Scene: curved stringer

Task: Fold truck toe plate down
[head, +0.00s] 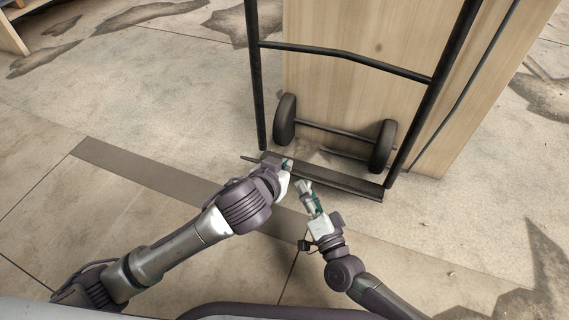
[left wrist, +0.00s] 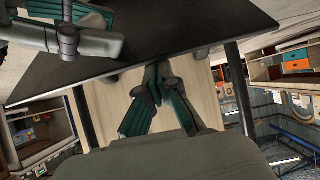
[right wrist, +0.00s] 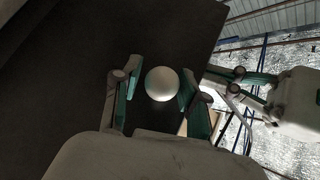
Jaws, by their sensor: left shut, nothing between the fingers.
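The black hand truck (head: 348,62) stands upright, with its toe plate (head: 345,179) a narrow dark strip in front of the wheels in the head view. I cannot tell the plate's exact angle. A large dark flat surface, apparently the plate, fills the top of the left wrist view (left wrist: 190,30) and much of the right wrist view (right wrist: 60,75). My left gripper (head: 287,165) is shut and empty, close to the plate's left part; its fingers meet in the left wrist view (left wrist: 155,85). My right gripper (head: 305,187) is lower, with fingers apart in the right wrist view (right wrist: 158,82).
A pale round shape (right wrist: 161,84) shows between the right fingers; I cannot tell what it is. A tall wooden panel (head: 340,95) stands behind the truck's wheels (head: 285,120). My two grippers are close together. The floor (head: 150,90) left of the truck is clear.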

